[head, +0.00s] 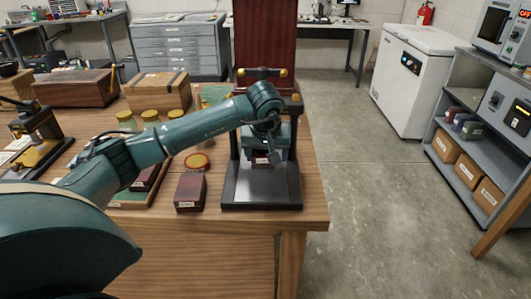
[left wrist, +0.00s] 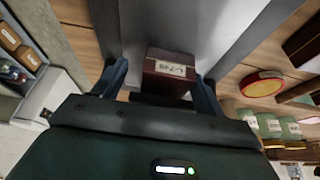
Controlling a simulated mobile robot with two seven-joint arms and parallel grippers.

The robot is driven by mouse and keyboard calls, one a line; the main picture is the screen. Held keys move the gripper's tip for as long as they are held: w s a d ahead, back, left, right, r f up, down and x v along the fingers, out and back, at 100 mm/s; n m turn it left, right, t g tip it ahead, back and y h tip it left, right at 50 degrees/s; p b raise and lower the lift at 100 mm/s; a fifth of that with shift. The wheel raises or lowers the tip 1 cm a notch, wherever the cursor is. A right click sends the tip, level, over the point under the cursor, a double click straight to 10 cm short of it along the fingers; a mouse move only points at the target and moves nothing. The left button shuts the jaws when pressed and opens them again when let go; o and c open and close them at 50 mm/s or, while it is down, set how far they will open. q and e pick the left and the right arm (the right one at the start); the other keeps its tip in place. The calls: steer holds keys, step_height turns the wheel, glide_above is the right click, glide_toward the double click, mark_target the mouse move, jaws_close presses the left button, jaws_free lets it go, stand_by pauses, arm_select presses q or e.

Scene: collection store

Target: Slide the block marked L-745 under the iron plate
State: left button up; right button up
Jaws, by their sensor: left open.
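A dark red-brown block (left wrist: 170,70) with a white label shows in the left wrist view; the label seems to read L-745. It sits on grey metal between the fingers of my left gripper (left wrist: 160,80), which are open. In the head view the gripper (head: 264,158) is low inside a black press, with part of the block (head: 262,163) showing below it. The press's dark metal base (head: 262,190) stands near the table's front right corner. The arm hides much of the press, and I cannot clearly tell the iron plate apart. My right gripper is out of view.
Another dark red block (head: 190,190) stands left of the press. A red-rimmed round tin (head: 197,161) lies behind it. Several yellow-lidded jars (head: 125,121) and wooden boxes (head: 158,91) stand farther back. The wooden table (head: 225,222) ends just right of the press.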

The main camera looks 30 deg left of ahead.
arm_select(q)
steer(key=shift+w+a+r, duration=0.3)
steer(key=shift+a+r, duration=0.2)
steer(key=shift+a, duration=0.25)
steer(key=d+v, duration=0.1)
steer(key=v, duration=1.1)
steer(key=shift+s+d, duration=0.3)
steer(key=shift+s, duration=0.1)
